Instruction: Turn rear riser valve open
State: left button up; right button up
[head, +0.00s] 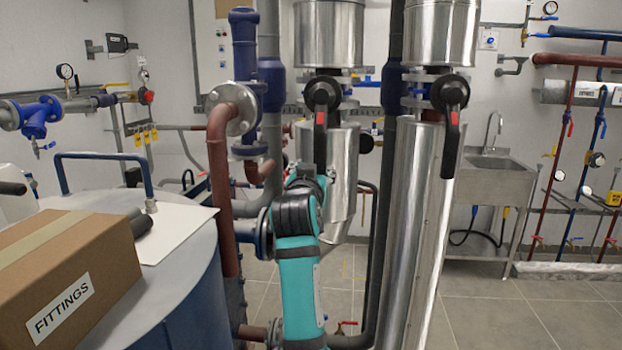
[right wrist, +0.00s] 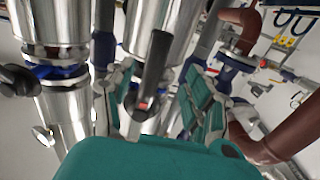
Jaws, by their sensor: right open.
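A riser valve with a black lever (head: 320,142) stands at the centre of the head view. Its lever hangs straight down along the pipe and has a red mark near its hub. A second similar valve lever (head: 452,135) hangs almost straight down on the silver riser to the right. No label shows which is the rear one. My right gripper (head: 318,180) is just below the centre lever. In the right wrist view, its fingers are open on either side of a black lever (right wrist: 152,72); contact cannot be told. My left gripper is out of view.
A brown pipe (head: 218,190) with flanges runs close left of my right arm. Silver-clad risers (head: 412,230) stand to the right. A FITTINGS box (head: 65,275) sits on a blue tank at left. Open floor (head: 545,310) lies at right.

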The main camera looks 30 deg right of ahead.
jog(key=v, duration=0.4)
jog(key=shift+f, duration=0.1)
dwell(0.3)
